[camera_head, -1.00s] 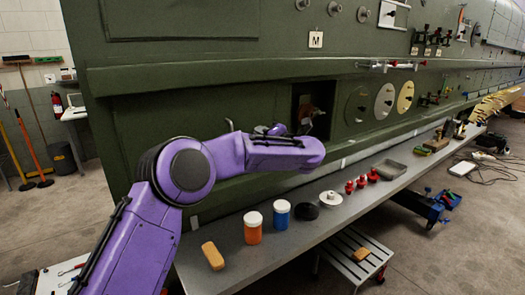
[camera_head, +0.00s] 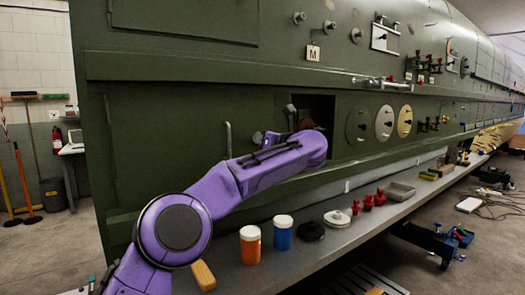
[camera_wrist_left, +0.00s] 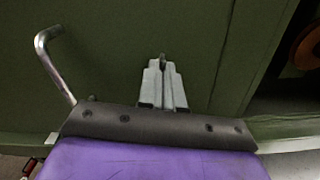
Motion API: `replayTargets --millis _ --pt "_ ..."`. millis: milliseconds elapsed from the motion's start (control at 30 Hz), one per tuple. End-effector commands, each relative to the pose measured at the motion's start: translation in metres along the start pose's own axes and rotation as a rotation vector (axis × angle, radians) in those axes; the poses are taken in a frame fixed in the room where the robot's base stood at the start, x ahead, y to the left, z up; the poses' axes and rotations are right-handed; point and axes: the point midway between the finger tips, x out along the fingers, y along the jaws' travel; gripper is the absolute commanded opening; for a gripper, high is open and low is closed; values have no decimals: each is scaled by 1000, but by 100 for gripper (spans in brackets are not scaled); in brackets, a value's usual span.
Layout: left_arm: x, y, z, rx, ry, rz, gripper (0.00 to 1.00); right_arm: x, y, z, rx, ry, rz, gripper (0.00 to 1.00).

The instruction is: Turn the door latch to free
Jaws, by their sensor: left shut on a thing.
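A green door panel (camera_head: 170,150) has an upright bent metal handle (camera_head: 228,140); the handle also shows at the left of the left wrist view (camera_wrist_left: 55,65). My left gripper (camera_wrist_left: 163,72) points at the panel between this handle and the dark opening on the right. Its grey fingers are together, with a small dark piece at their tips that looks like the door latch (camera_wrist_left: 163,58). The fingers hide most of it, so its angle cannot be told. In the head view only a little of the gripper (camera_head: 257,138) shows behind my purple forearm. My right gripper is not in view.
A square opening (camera_head: 325,108) lies right of the panel. Below, a grey ledge (camera_head: 325,258) carries an orange jar (camera_head: 250,246), a blue jar (camera_head: 283,234), a black disc (camera_head: 311,231), a white disc (camera_head: 337,218), red items (camera_head: 367,203) and a tray (camera_head: 400,191).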

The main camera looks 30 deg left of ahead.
Motion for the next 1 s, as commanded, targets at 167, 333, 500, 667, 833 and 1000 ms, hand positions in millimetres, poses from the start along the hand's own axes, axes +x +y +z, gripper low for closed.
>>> replayTargets --millis 167,333,500,667,833,1000 --pt "0 1 1 -117 -7 1 0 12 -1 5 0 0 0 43" --pt "0 1 2 -193 -7 1 0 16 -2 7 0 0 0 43" --pt "0 1 3 -236 -8 0 0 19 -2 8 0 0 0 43" --pt "0 1 3 -253 -7 0 0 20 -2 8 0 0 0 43" --pt "0 1 3 -256 -7 0 0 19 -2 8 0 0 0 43" --pt "0 1 3 -255 -6 -1 0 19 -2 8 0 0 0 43"
